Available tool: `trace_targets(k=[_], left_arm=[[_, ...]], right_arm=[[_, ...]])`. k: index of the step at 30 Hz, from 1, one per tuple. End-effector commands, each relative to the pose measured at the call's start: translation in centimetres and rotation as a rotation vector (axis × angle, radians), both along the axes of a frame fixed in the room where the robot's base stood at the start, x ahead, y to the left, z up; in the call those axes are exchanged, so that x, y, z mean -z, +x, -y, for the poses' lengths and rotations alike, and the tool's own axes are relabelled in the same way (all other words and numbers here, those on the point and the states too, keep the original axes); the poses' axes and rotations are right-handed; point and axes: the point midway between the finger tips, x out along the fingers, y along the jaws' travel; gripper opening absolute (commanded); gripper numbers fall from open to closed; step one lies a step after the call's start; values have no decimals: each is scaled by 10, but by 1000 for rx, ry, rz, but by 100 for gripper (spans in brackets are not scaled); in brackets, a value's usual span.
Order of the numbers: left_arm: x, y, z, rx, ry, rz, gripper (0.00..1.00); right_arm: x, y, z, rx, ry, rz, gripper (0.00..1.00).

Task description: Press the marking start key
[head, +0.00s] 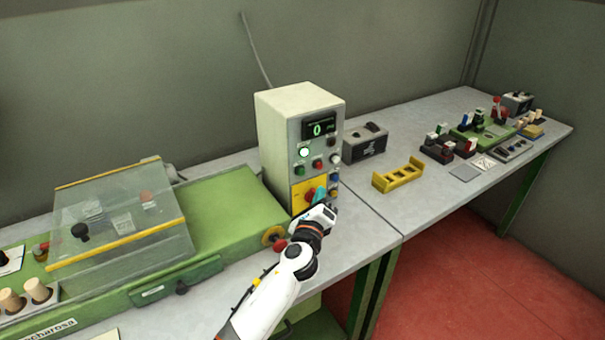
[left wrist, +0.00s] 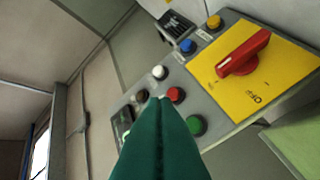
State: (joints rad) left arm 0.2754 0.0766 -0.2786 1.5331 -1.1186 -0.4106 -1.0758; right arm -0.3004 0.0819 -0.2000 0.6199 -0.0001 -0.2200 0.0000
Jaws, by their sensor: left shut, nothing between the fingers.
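The control box (head: 286,130) stands on the bench with a display (head: 321,127) reading 0. Its front carries a lit round lamp (head: 304,152), a green button (head: 299,170), a red button (head: 317,164) and a white button (head: 335,158). No label is readable, so I cannot tell which is the marking start key. My left gripper (head: 322,196) is in front of the lower panel. In the left wrist view its green fingers (left wrist: 160,103) are shut and empty, pointing at the panel near the red button (left wrist: 175,95) and green button (left wrist: 195,125). Contact cannot be told. My right gripper is not in view.
A yellow plate with a red rotary switch (left wrist: 243,52) sits beside the buttons. A green machine with a clear cover (head: 120,215) stands left. A dark box (head: 365,143) and yellow rack (head: 398,175) stand right. Bare bench lies in front of them.

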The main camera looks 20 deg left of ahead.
Motion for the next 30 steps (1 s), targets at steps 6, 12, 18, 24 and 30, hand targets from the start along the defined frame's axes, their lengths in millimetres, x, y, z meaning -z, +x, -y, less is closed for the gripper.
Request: trace_targets(k=[6, 12, 18, 24, 30], left_arm=[[0, 20, -26, -1, 0, 1, 0], [0, 32, -41, 0, 0, 0, 0], [0, 36, -46, 2, -2, 0, 0], [0, 37, -47, 1, -2, 0, 0], [0, 36, -47, 0, -2, 0, 0]], right_arm=[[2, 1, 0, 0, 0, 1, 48], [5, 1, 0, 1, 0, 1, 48], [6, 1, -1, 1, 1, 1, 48], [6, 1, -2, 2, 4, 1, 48], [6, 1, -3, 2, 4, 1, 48]])
